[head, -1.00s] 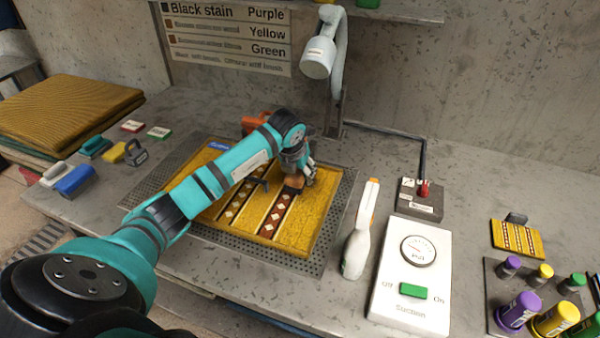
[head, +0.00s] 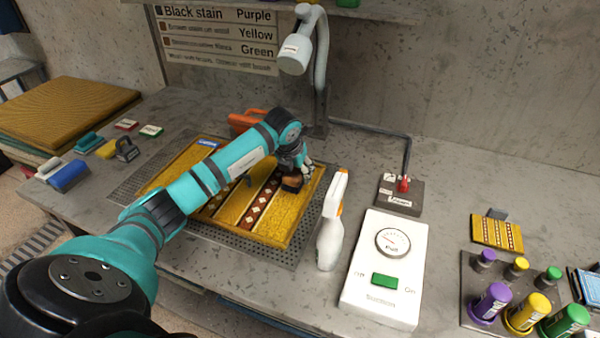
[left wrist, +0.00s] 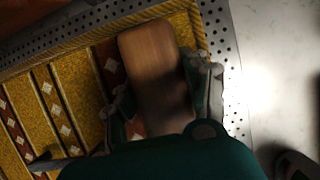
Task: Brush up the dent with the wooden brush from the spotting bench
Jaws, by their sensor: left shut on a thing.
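The wooden brush (left wrist: 158,75) shows in the left wrist view as a brown block between the two fingers of my left gripper (left wrist: 165,100). In the head view the brush (head: 292,184) is a small brown block over the right part of the yellow patterned rug (head: 285,226). My left gripper (head: 294,168) is shut on it, pointing down. I cannot tell whether the bristles touch the rug. The dent is not visible; the brush and arm cover part of the rug. My right gripper is not in view.
A white spray bottle (head: 330,235) stands close to the right of the rug. A suction panel (head: 384,275) with a dial lies beyond it. Coloured bottles (head: 525,311) stand at the far right. Several small brushes and blocks (head: 70,176) lie at the left. A lamp (head: 296,50) hangs behind.

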